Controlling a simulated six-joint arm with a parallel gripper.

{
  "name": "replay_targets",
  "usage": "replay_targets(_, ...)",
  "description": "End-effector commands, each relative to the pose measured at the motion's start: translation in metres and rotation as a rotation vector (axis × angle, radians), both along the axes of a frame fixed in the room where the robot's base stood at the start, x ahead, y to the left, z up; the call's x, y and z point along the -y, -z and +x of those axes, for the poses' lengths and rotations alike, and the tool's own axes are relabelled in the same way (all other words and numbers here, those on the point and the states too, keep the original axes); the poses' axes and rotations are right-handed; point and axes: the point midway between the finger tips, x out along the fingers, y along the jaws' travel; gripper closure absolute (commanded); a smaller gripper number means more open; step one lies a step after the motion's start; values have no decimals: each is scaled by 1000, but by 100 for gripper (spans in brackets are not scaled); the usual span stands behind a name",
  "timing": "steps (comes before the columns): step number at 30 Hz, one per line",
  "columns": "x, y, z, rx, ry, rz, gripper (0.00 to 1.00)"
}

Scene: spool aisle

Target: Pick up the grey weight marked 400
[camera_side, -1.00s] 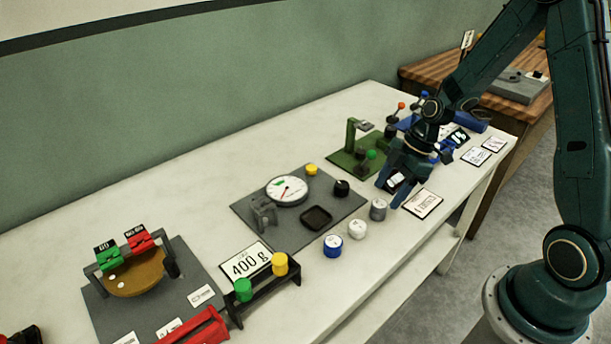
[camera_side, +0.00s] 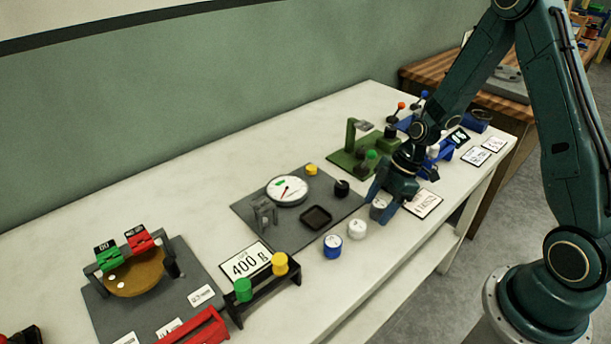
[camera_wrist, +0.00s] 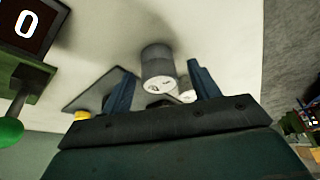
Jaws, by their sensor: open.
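The grey weight (camera_side: 378,208) is a short upright cylinder on the white table, partly hidden by my gripper in the side view. In the wrist view the grey weight (camera_wrist: 158,62) shows just beyond the fingertips, between their lines; its marking is too small to read. My gripper (camera_side: 383,202) is open and low over the weight, one finger on each side of it as seen from the side. In the wrist view my gripper (camera_wrist: 163,82) has its two blue fingers spread with nothing held. I cannot tell whether a finger touches the weight.
A white weight (camera_side: 357,229) and a blue weight (camera_side: 333,246) stand to the left. A black knob (camera_side: 342,188) and a dark square pan (camera_side: 316,217) are on the grey scale plate (camera_side: 262,225). A green stand (camera_side: 352,160) is behind, and a card (camera_side: 424,204) lies right.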

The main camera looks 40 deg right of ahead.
Motion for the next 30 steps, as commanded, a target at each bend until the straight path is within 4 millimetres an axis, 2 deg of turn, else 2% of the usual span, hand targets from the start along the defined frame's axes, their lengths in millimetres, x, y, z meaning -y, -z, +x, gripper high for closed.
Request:
replay_targets(11,0,0,0,0,0,0,39)
replay_targets(18,0,0,0,0,0,0,84)
replay_targets(21,0,-1,0,2,-1,0,100)
replay_targets(30,0,-2,0,2,-1,0,100)
